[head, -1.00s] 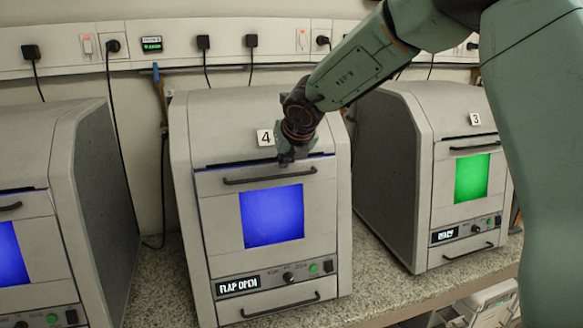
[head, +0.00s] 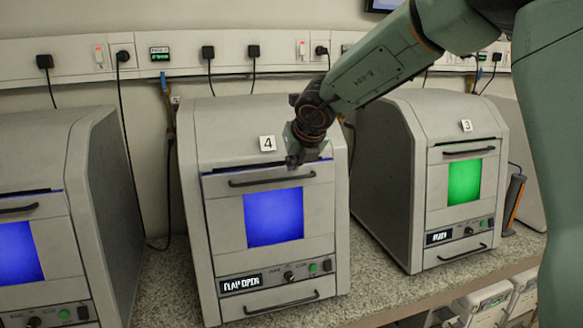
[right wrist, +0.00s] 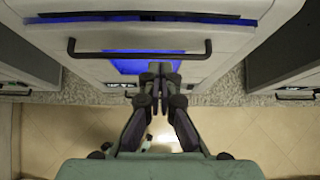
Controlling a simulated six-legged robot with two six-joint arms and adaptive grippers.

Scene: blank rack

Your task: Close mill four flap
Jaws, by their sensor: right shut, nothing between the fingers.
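Mill four (head: 190,215) is the grey box in the middle of the head view, with a "4" label (head: 267,143) on its front. Its flap (head: 222,215) has a dark bar handle (head: 272,180) and a blue-lit window (head: 273,217). A dark gap shows along the flap's top edge, and the display (head: 241,283) reads "FLAP OPEN". My right gripper (head: 293,162) is at the flap's top edge, right of the label. My left gripper is not in view.
Mill three (head: 470,195), with a green window, stands to the right. Another mill (head: 35,180) with a blue window stands at the left. Speckled counter (head: 385,290) shows between them. Cables and plugs (head: 208,52) hang from the wall trunking behind.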

